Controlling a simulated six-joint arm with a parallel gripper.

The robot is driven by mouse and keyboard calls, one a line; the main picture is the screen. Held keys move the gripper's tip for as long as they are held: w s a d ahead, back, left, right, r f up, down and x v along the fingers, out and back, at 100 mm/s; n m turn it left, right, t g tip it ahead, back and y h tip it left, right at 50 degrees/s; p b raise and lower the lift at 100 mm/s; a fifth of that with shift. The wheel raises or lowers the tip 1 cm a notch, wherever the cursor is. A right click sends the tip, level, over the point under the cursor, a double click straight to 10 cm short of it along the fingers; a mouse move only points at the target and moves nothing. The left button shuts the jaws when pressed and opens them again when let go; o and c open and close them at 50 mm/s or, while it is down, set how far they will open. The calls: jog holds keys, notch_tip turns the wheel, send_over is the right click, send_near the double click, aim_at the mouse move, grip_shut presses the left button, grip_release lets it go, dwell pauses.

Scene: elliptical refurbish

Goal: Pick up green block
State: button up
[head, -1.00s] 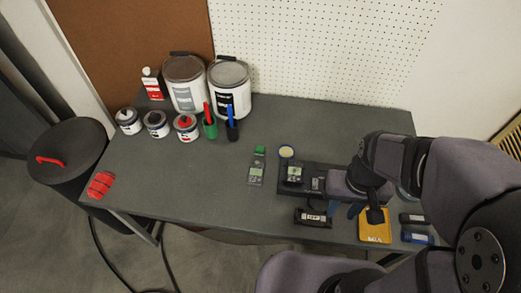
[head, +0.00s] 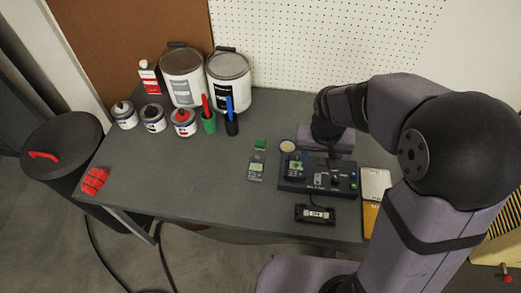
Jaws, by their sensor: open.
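The green block (head: 260,144) is small and sits on the grey table, just behind a small grey meter (head: 256,170).
The black device (head: 318,180) with knobs lies right of the meter, with a round yellowish tin (head: 287,146) behind it. A black labelled box (head: 315,214) is in front. Cans and green and dark cups (head: 209,122) stand at the back left. The table's left middle is clear.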

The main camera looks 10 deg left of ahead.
jog(key=w+a+f+t+b, duration=0.1)
jog(key=w+a+f+b, duration=0.2)
jog(key=w+a+f, duration=0.35)
jog(key=t+b, duration=0.2)
send_near(260, 143)
jog(key=f, duration=0.1)
jog(key=shift+y, duration=0.4)
jog(key=shift+d+p+x, duration=0.2)
jog(key=shift+p+x, duration=0.35)
jog(key=shift+x, duration=1.4)
jog(key=shift+d+p+x, duration=0.2)
jog(key=shift+p+x, duration=0.3)
jog(key=shift+x, duration=1.5)
jog(key=shift+w+r, duration=0.1)
jog(key=shift+w, duration=0.05)
jog(key=c, duration=1.1)
